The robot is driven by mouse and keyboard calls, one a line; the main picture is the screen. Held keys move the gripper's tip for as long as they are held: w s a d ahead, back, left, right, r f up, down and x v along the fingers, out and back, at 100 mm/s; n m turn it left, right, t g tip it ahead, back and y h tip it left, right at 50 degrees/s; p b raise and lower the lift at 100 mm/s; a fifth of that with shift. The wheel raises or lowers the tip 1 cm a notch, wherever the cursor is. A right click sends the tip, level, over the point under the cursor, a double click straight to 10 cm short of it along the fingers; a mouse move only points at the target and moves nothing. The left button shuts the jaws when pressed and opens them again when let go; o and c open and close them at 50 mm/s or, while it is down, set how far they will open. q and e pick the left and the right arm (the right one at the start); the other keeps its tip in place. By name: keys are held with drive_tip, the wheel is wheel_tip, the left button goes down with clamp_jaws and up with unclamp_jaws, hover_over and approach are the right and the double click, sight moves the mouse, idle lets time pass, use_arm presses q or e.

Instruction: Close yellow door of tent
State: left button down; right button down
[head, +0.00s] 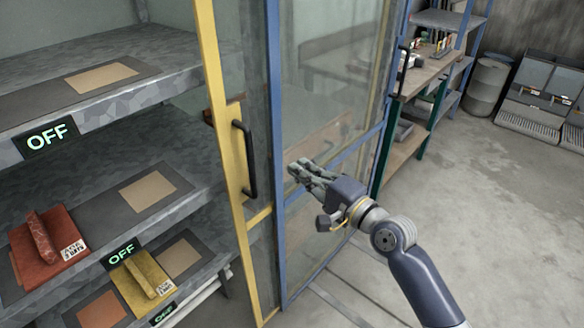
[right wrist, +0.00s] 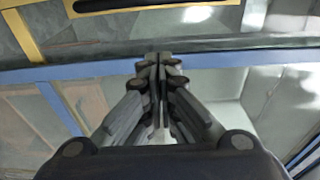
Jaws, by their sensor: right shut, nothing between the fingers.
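The yellow door (head: 217,110) is a yellow-framed glass panel in the middle left of the head view, with a black bar handle (head: 246,160). The handle also shows at the top of the right wrist view (right wrist: 130,5). A blue-framed glass panel (head: 277,150) stands just right of the yellow frame. My right gripper (head: 296,170) is shut and empty. In the head view it appears in front of the blue-framed panel, to the right of the black handle. I cannot tell whether it touches the panel. My left gripper is not in view.
Grey shelves (head: 100,100) at the left carry OFF displays, a red block (head: 45,245) and a yellow block (head: 145,280). A workbench (head: 425,80) and a grey barrel (head: 487,85) stand at the back right. The concrete floor (head: 500,210) at the right is clear.

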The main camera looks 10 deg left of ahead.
approach(264, 142)
drive_tip(key=x, duration=0.4)
drive_tip(key=shift+w+a, duration=0.15)
drive_tip(key=shift+w, duration=0.05)
drive_tip(key=s+p, duration=0.1)
drive_tip(key=s+a, duration=0.1)
drive_tip(key=s+p, duration=0.1)
drive_tip(key=s, duration=0.1)
drive_tip(key=shift+a+p, duration=0.25)
drive_tip(key=shift+p, duration=0.1)
drive_tip(key=shift+w+f, duration=0.1)
